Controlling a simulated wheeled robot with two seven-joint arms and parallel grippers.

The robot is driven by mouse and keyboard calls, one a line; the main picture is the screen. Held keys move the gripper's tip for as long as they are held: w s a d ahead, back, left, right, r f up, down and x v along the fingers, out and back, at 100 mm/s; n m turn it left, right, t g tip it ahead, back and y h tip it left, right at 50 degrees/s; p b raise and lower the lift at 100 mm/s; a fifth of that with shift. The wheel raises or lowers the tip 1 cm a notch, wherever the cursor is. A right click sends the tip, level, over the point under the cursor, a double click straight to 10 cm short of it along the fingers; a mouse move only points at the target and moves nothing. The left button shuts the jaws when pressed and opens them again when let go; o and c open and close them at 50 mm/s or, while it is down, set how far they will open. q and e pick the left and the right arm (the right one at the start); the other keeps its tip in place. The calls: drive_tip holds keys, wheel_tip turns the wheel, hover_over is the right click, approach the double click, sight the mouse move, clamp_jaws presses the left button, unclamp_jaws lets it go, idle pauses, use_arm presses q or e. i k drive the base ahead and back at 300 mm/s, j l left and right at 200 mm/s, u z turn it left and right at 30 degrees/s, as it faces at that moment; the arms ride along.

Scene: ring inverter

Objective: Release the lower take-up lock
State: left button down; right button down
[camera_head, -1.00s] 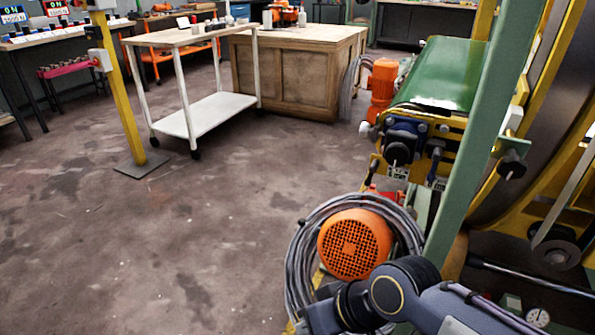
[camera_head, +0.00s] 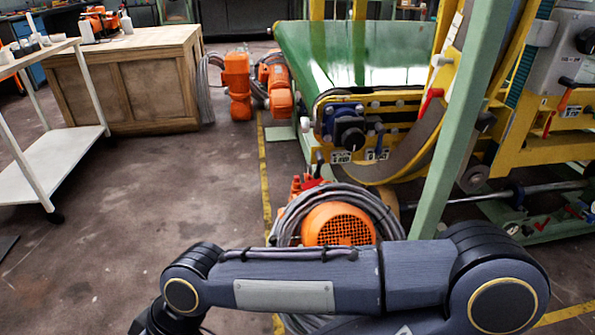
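Under the front end of the green conveyor belt (camera_head: 350,50), a black knob (camera_head: 350,138) sits on a blue block (camera_head: 332,112). A small dark lever (camera_head: 380,138) stands just right of it, above small white labels. A red handle (camera_head: 430,101) is farther right on the yellow frame, and a red lever with a dark top (camera_head: 562,104) is at the far right. I cannot tell which of these is the lower take-up lock. My arm crosses the bottom of the view from the right, below the machine and apart from these controls. Neither gripper shows.
An orange motor (camera_head: 338,225) ringed by grey cable stands low in front of the machine. A green post (camera_head: 458,125) rises right of the belt end. A wooden cabinet (camera_head: 155,85) and a white cart (camera_head: 50,165) are at left. The floor between is open.

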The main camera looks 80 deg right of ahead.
sight(321, 159)
drive_tip(key=i+z, duration=0.7)
drive_tip(key=i+j+z, duration=0.1)
drive_tip(key=i+z, duration=0.5)
drive_tip(key=z, duration=0.25)
drive_tip(key=i+z, duration=0.2)
drive_tip(key=z, duration=0.3)
drive_tip(key=i+z, duration=0.2)
drive_tip(key=z, duration=0.25)
drive_tip(key=i+j+z, duration=0.15)
drive_tip(key=z, duration=0.35)
drive_tip(key=i+j+z, duration=0.15)
drive_tip(key=z, duration=0.3)
drive_tip(key=i+j+z, duration=0.1)
drive_tip(key=j+z, duration=0.2)
drive_tip(key=z, duration=0.15)
drive_tip(key=i+j+z, duration=0.3)
drive_tip(key=j+z, duration=0.35)
drive_tip(key=i+j+z, duration=0.15)
drive_tip(key=z, duration=0.15)
drive_tip(key=i+j, duration=0.1)
drive_tip(key=i, duration=0.4)
